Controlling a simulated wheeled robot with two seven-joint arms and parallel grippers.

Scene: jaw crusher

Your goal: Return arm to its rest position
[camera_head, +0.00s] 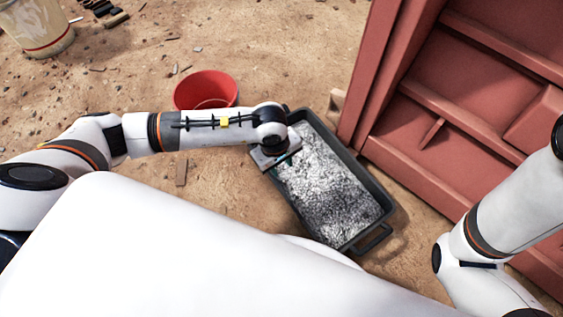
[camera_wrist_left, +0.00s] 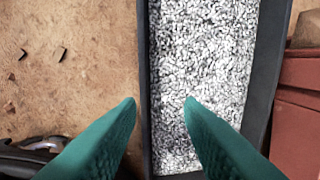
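My left arm reaches in from the left in the head view. Its gripper (camera_head: 284,163) is over the near-left rim of a dark tray (camera_head: 372,240) filled with grey-white gravel (camera_head: 330,185). In the left wrist view the two teal fingers of the left gripper (camera_wrist_left: 160,102) are apart, with nothing between them; the tray's left wall (camera_wrist_left: 144,80) and the gravel (camera_wrist_left: 200,70) show beyond. Its height above the gravel is hard to tell. My right arm shows at the right edge of the head view, but its gripper is out of frame.
A red bucket (camera_head: 206,88) stands behind my left forearm. A large red machine frame (camera_head: 440,120) rises right of the tray, near my right arm. A whitish bucket (camera_head: 38,25) is at the far left. Dark scraps (camera_head: 105,12) lie at the back. Sandy ground between is mostly clear.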

